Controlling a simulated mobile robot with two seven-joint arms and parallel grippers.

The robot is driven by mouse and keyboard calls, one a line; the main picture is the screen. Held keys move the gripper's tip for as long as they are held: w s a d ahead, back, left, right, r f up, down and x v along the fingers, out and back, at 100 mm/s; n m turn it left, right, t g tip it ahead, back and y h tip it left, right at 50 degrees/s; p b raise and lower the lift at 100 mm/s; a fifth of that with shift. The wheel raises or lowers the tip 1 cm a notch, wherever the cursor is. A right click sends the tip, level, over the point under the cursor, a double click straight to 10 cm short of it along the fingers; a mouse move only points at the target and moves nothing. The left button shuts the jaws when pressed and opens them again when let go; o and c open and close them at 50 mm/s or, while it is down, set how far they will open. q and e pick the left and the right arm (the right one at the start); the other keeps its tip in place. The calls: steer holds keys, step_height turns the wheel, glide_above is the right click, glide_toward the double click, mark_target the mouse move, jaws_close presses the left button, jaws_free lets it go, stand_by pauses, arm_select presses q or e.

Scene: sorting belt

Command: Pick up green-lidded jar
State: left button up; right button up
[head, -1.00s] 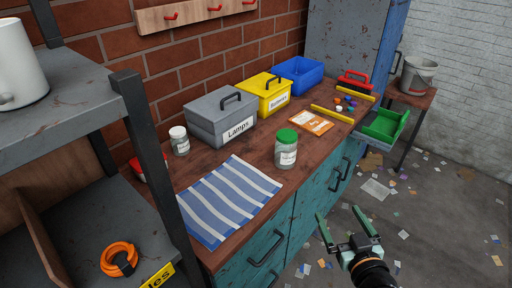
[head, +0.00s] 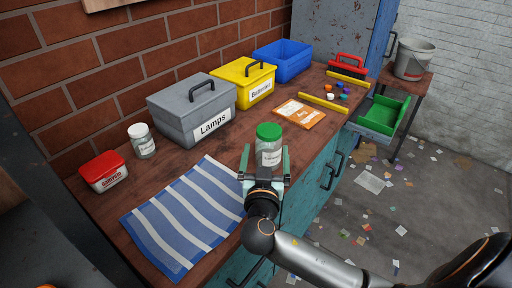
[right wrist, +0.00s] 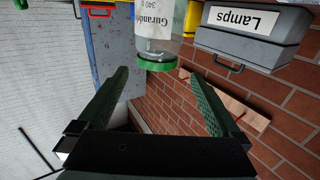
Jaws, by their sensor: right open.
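The green-lidded jar (head: 269,150) is clear glass with a white label and stands upright near the front edge of the workbench. My right gripper (head: 265,160) is open, its fingers spread to either side of the jar as seen in the head view. In the right wrist view, the picture is upside down and the jar (right wrist: 158,28) shows between and just past the open fingertips, its green lid pointing down. I see no contact between fingers and jar. My left gripper is not in view.
A striped cloth (head: 187,215) lies left of the jar. Behind stand a grey Lamps box (head: 170,125), a yellow box (head: 232,90) and a blue bin (head: 280,65). An orange packet (head: 299,114), a white-lidded jar (head: 143,146) and a red-lidded tub (head: 103,175) are also on the bench.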

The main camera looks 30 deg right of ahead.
mark_target(269, 125)
steer(key=p+x, duration=0.1)
steer(key=x, duration=1.1)
steer(key=shift+d, duration=0.2)
jaws_close()
stand_by(0.4)
